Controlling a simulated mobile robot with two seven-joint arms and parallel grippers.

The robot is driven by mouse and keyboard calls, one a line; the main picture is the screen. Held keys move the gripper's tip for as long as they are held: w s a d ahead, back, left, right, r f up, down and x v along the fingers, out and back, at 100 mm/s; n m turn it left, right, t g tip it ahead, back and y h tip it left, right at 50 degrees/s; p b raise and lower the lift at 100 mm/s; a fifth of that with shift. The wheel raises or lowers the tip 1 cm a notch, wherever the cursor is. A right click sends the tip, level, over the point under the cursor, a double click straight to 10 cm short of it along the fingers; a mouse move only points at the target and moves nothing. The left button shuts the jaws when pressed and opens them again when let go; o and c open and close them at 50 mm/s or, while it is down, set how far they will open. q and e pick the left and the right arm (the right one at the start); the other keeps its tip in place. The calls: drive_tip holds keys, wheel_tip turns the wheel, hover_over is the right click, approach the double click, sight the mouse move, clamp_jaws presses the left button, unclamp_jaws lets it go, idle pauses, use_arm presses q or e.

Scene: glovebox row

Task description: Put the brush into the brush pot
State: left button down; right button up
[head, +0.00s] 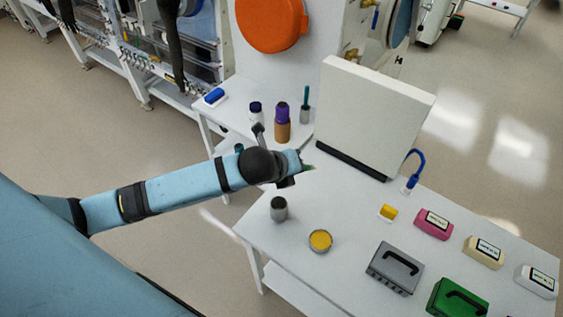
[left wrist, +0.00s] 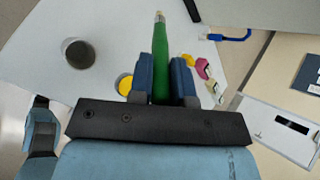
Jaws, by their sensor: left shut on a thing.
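My left gripper (head: 303,166) is held above the table and is shut on a green brush (head: 309,168). In the left wrist view the brush (left wrist: 160,60) sits between the two blue fingers (left wrist: 163,80), its pale tip pointing away from the gripper. In the head view most of the brush is hidden by my arm. A grey cylindrical pot with a dark top (head: 279,209), which looks like the brush pot, stands upright near the table's left edge, apart from the brush. It also shows in the left wrist view (left wrist: 78,53). My right gripper is not in view.
A yellow-filled round dish (head: 320,241) stands near the pot. A white upright panel (head: 372,112) stands behind. Grey (head: 395,268) and green (head: 457,299) boxes are at front right. Bottles, including a purple-capped one (head: 282,122), stand at the back.

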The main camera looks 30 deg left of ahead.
use_arm(q)
drive_tip(key=m+g, duration=0.1)
drive_tip(key=g, duration=0.1)
drive_tip(key=shift+f+m+g, duration=0.1)
drive_tip(key=shift+m+g, duration=0.3)
drive_tip(key=g, duration=0.1)
drive_tip(key=m+g, duration=0.2)
drive_tip(key=shift+s+a, duration=0.25)
drive_tip(key=shift+s+a+m+g+y, duration=0.25)
drive_tip(key=shift+m+g+y, duration=0.2)
drive_tip(key=shift+m, duration=0.25)
drive_tip(key=shift+s+a+f+m+g+y+b, duration=0.15)
drive_tip(key=shift+s+a+f+m+g+y, duration=0.15)
drive_tip(key=shift+f, duration=0.55)
drive_tip(key=shift+s+a+f+m+g+y+b, duration=0.15)
drive_tip(key=shift+a+f+m+g, duration=0.25)
drive_tip(key=shift+f, duration=0.45)
drive_tip(key=shift+s+a+f+m+g+y+b, duration=0.1)
drive_tip(key=shift+s+a+f+m+g+y, duration=0.25)
drive_tip(key=shift+f, duration=0.5)
drive_tip(key=shift+w+d+f, duration=0.1)
drive_tip(key=shift+d+f, duration=0.05)
drive_tip(key=shift+f, duration=0.35)
